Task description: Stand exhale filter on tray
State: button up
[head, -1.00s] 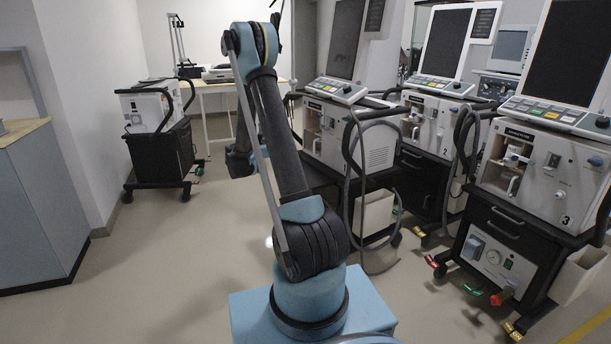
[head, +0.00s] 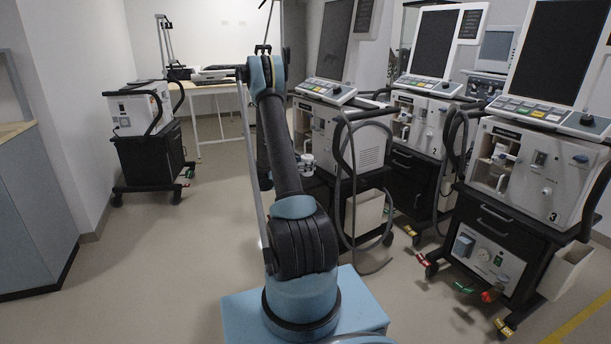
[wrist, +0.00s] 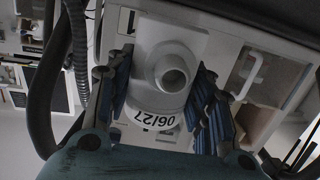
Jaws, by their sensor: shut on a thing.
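The exhale filter (wrist: 160,50) is a white, round part with a tubular port facing the wrist camera and a label reading 06/27, which appears upside down. My gripper (wrist: 164,96) is shut on it, with ribbed blue pads on both sides. In the head view, a small white part that looks like the filter (head: 305,162) shows just right of my arm, in front of the nearest-left ventilator. My gripper is mostly hidden behind my arm there. I cannot single out the tray in either view.
Ventilators (head: 360,150), (head: 425,120) and (head: 530,170) stand along the right, with hanging grey hoses (head: 347,200). A ventilator on a black cart (head: 150,150) stands at the left. A table (head: 215,84) is at the back. Floor between is clear.

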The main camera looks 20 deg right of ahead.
jog(key=shift+f, duration=2.25)
jog(key=o, duration=1.1)
jog(key=shift+f, duration=0.1)
jog(key=shift+c, duration=0.2)
jog(key=shift+a, duration=0.1)
